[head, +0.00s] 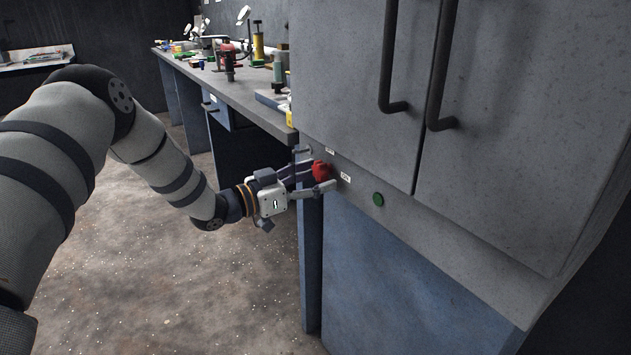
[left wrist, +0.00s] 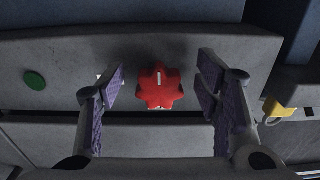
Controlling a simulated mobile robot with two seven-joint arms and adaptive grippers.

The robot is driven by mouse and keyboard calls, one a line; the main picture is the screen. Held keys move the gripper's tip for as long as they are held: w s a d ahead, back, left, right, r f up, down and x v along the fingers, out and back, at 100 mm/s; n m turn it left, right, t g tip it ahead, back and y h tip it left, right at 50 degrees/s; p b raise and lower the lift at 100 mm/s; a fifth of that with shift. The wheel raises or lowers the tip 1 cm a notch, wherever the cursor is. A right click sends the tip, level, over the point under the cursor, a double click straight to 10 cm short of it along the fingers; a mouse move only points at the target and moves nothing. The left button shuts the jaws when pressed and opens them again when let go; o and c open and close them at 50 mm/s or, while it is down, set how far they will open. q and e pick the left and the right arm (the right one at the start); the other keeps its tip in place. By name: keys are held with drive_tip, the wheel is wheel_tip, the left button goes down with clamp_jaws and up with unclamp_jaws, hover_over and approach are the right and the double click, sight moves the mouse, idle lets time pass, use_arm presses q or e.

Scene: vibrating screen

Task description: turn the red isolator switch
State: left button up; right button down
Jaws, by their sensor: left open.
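The red isolator switch (head: 321,170) is a star-shaped knob on the grey front panel below the cabinet doors. In the left wrist view the red knob (left wrist: 159,88) sits between the two fingers, with a white mark near its upper middle. My left gripper (head: 318,178) is open around the switch, one finger on each side. In the left wrist view the fingers of the left gripper (left wrist: 161,85) show gaps to the knob on both sides. Whether the fingertips touch the panel is hard to tell. My right gripper is not in view.
A green button (head: 378,199) is on the same panel, right of the switch. Two dark door handles (head: 441,65) stick out above. A workbench (head: 243,98) with bottles and tools stands behind. The floor left of the cabinet is clear.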

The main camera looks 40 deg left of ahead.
use_arm(q)
drive_tip(key=c, duration=1.2)
drive_tip(key=shift+o, duration=0.2)
